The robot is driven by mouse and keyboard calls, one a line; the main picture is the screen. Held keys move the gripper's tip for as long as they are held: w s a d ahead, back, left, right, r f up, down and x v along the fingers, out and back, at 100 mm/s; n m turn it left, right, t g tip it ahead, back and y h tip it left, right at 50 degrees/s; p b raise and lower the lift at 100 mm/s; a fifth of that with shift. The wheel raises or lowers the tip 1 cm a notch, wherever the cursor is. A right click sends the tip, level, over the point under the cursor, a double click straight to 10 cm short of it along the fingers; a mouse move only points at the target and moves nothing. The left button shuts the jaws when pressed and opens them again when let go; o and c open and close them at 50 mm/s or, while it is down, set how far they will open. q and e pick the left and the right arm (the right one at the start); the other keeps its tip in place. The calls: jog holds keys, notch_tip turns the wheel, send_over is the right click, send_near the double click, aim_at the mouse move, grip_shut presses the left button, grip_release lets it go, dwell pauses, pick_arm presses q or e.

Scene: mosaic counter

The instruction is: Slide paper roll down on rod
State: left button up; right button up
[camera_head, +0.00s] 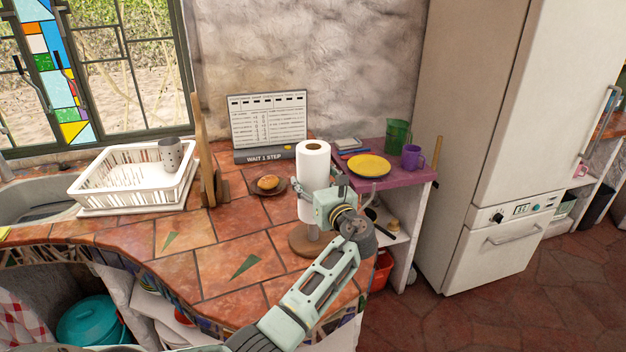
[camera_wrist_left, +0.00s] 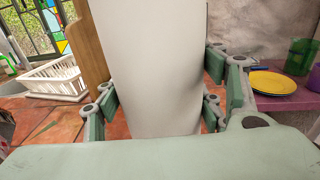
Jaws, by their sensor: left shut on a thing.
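The white paper roll (camera_head: 311,165) stands upright around the rod (camera_head: 312,234) of a holder with a round brown base (camera_head: 299,243). The roll's lower end is above the base, and a short length of rod shows between them. My left gripper (camera_head: 325,195) is shut on the lower part of the roll from the right and front. In the left wrist view the roll (camera_wrist_left: 150,60) fills the middle, with green finger pads on both sides of it. The rod's upper end cannot be made out in the roll's dark top hole. My right gripper is not in view.
A bun on a small plate (camera_head: 281,189) lies left of the roll. Behind stand a calendar board (camera_head: 268,122), an upright wooden board (camera_head: 205,150) and a white dish rack (camera_head: 105,190). A purple shelf (camera_head: 399,178) with a yellow plate (camera_head: 369,166) is at right. The front counter is mostly clear.

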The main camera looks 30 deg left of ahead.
pick_arm(q)
jog(key=shift+f+b, duration=0.4)
jog(key=shift+f, duration=0.5)
jog(key=o, duration=1.4)
jog(key=shift+c, duration=0.2)
jog(key=v, duration=1.2)
jog(key=shift+d+f, duration=0.1)
jog(key=shift+f, duration=0.05)
